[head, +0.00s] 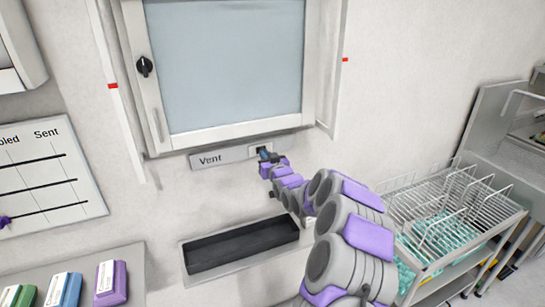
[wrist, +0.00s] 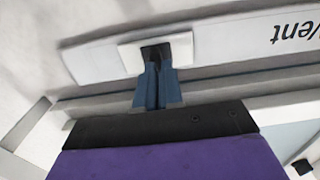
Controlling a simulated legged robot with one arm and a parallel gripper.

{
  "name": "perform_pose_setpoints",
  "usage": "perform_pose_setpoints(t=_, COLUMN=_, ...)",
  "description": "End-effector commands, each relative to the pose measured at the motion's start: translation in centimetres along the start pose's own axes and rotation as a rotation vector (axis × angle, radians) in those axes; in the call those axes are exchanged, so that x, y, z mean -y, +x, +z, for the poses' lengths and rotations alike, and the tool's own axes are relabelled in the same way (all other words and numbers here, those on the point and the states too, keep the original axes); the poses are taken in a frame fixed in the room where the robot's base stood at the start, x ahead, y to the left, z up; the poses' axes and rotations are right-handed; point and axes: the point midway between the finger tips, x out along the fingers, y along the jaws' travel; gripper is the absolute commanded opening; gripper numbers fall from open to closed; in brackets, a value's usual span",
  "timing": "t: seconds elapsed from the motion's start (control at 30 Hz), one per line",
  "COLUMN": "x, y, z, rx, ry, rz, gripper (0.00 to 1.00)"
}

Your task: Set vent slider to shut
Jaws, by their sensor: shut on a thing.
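The vent panel (head: 225,156) is a grey strip labelled "Vent" under the glass-fronted cabinet, and it also shows upside down in the wrist view (wrist: 225,45). The vent slider is a small dark knob (wrist: 156,52) on a white plate (wrist: 182,46). In the head view the white plate (head: 259,148) is near the right end of the strip, and the knob is largely hidden there by my gripper (head: 266,155). My gripper's blue fingers (wrist: 157,68) are shut on the knob. No slider end marks can be read.
The cabinet (head: 235,65) with a black dial (head: 145,66) is above the strip. A dark trough (head: 240,245) is set below. A wire-rack cart (head: 450,205) stands at right. A chart board (head: 48,185) and coloured blocks (head: 66,290) are at left.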

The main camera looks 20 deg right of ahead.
Motion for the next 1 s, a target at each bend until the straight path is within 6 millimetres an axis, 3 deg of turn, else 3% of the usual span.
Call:
perform_pose_setpoints(t=0.03, x=0.5, y=0.5, z=-3.4, rx=-0.068, ry=-0.023, rz=-0.008, gripper=0.0)
perform_pose_setpoints(t=0.1, x=0.5, y=0.5, z=-3.4, rx=-0.068, ry=-0.022, rz=-0.008, gripper=0.12)
perform_pose_setpoints(t=0.4, x=0.6, y=0.5, z=-3.4, rx=-0.067, ry=-0.024, rz=-0.009, gripper=0.4)
perform_pose_setpoints(t=0.77, x=0.6, y=0.1, z=-3.3, rx=-0.066, ry=-0.026, rz=-0.01, gripper=0.4)
perform_pose_setpoints(t=1.0, x=0.4, y=-3.1, z=-3.3, rx=-0.062, ry=-0.021, rz=-0.005, gripper=0.4)
